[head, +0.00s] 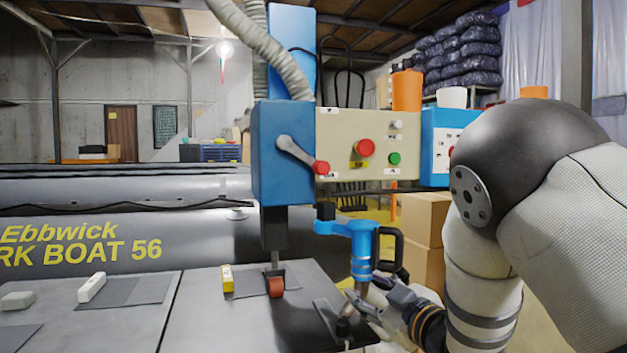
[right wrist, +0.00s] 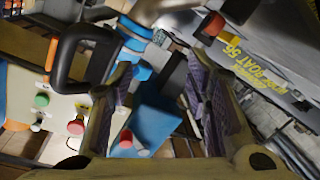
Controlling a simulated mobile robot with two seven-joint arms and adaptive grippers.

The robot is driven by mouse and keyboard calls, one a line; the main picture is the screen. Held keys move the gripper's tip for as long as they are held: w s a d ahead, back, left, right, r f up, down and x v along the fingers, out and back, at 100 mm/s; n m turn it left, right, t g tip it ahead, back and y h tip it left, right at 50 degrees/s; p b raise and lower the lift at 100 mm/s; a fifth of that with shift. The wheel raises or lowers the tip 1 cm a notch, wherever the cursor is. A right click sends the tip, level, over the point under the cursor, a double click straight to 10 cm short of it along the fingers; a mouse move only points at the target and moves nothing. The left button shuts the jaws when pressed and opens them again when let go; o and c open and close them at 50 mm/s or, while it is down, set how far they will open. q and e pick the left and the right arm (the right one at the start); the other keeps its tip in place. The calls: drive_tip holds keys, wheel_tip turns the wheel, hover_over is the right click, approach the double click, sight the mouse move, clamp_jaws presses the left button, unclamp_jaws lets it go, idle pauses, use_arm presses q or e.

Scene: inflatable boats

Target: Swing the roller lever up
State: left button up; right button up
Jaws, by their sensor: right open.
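The roller lever (head: 298,154) is a grey arm with a red knob, on the front of the blue machine head (head: 268,180). It slants down to the right from its pivot, and its knob is at the edge of the cream control panel (head: 338,135). My right gripper (head: 366,300) is open, low and right of the lever, beside the blue hot-air tool (head: 362,248). In the right wrist view the two fingers (right wrist: 160,85) are spread, with a red knob (right wrist: 126,139) beyond them. The small red roller (head: 276,287) is under the head, at the worktop. My left gripper is out of view.
The blue tool's black handle (head: 392,248) stands close to my right gripper. The panel carries a large red button (head: 364,148) and a green button (head: 394,158). Yellow (head: 227,279) and white blocks lie on the grey worktop (head: 210,330). Cardboard boxes (head: 424,220) stand behind.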

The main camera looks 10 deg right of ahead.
sight(326, 173)
wheel_tip(326, 173, up, 18)
drive_tip(key=a+n+t+y, duration=0.3)
drive_tip(key=n+y, duration=0.1)
drive_tip(key=n, duration=0.1)
drive_tip(key=b+x, duration=0.1)
drive_tip(key=x, duration=1.1)
drive_tip(key=shift+d+f, duration=0.1)
drive_tip(key=shift+d, duration=0.1)
drive_tip(key=shift+w+a+r, duration=0.1)
drive_tip(key=shift+w+r, duration=0.25)
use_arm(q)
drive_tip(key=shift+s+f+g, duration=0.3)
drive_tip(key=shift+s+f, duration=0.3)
use_arm(e)
drive_tip(key=shift+r, duration=0.1)
clamp_jaws()
